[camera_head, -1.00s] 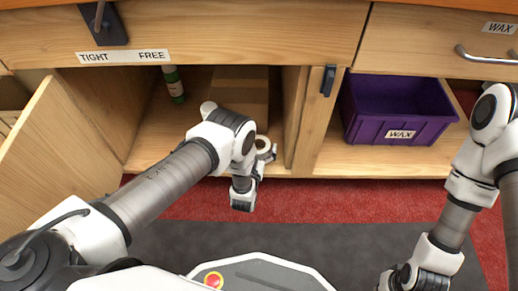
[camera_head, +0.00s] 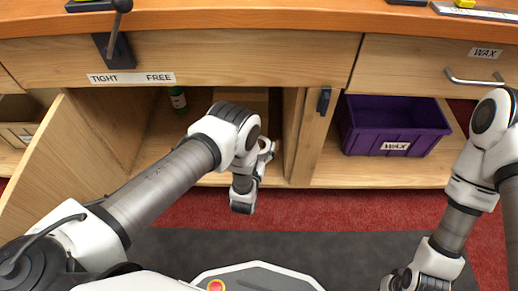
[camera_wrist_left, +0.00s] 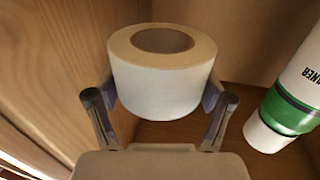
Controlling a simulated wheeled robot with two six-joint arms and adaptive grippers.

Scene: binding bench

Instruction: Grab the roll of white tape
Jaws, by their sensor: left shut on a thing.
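The roll of white tape (camera_wrist_left: 160,88) is upright between the two fingers of my left gripper (camera_wrist_left: 159,97) in the left wrist view, its brownish core opening facing up. The fingers touch it on both sides. In the head view my left gripper (camera_head: 266,150) is at the front of the open cupboard, partly covered by its own wrist. I cannot make out the roll clearly there. My right arm shows at the right of the head view, but its fingertips are out of frame.
A green-and-white bottle (camera_head: 177,99) stands inside the cupboard; it is close on the right in the wrist view (camera_wrist_left: 292,108). The open cupboard door (camera_head: 72,155) is at left, a wooden divider (camera_head: 304,135) at right. A purple WAX bin (camera_head: 392,127) sits beyond it.

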